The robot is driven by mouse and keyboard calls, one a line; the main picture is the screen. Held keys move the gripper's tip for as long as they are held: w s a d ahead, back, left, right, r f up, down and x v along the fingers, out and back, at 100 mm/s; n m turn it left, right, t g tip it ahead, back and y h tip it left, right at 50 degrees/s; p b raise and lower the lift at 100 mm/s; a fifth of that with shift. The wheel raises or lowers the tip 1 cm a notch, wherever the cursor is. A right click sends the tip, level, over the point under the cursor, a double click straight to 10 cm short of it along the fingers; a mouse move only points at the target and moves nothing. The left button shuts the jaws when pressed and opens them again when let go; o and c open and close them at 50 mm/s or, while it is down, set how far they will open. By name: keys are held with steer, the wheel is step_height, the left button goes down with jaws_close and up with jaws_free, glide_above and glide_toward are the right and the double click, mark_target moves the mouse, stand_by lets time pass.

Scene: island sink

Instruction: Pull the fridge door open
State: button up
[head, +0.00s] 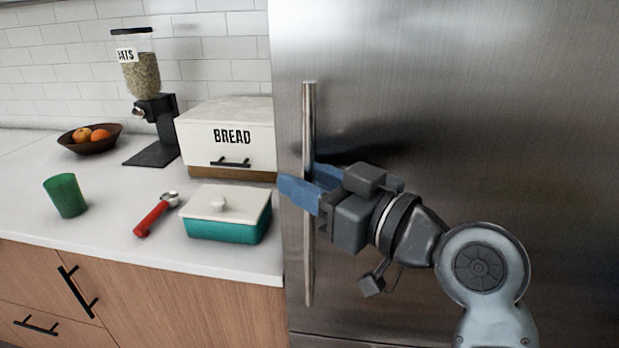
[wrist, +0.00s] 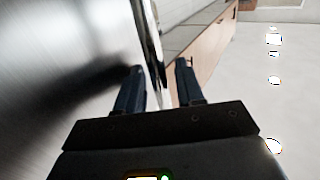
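The fridge door (head: 450,110) is a tall brushed-steel panel filling the right of the head view, and it appears shut. Its handle (head: 309,120) is a long vertical metal bar near the door's left edge. My gripper (head: 300,183) is at the middle of the handle, with blue fingers on either side of the bar. In the wrist view the handle (wrist: 152,45) runs down between the two fingers (wrist: 158,82). The fingers are apart, with a visible gap beside the bar. The handle's lower part in the wrist view is hidden by my gripper body.
A white counter (head: 110,210) stands left of the fridge, over wooden drawers (head: 150,295). On it are a bread box (head: 225,135), a teal dish with a lid (head: 225,225), a red-handled tool (head: 152,218), a green cup (head: 66,195), a fruit bowl (head: 110,138) and a dispenser (head: 155,110).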

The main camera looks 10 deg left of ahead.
steer(key=shift+c, duration=0.4)
jaws_close()
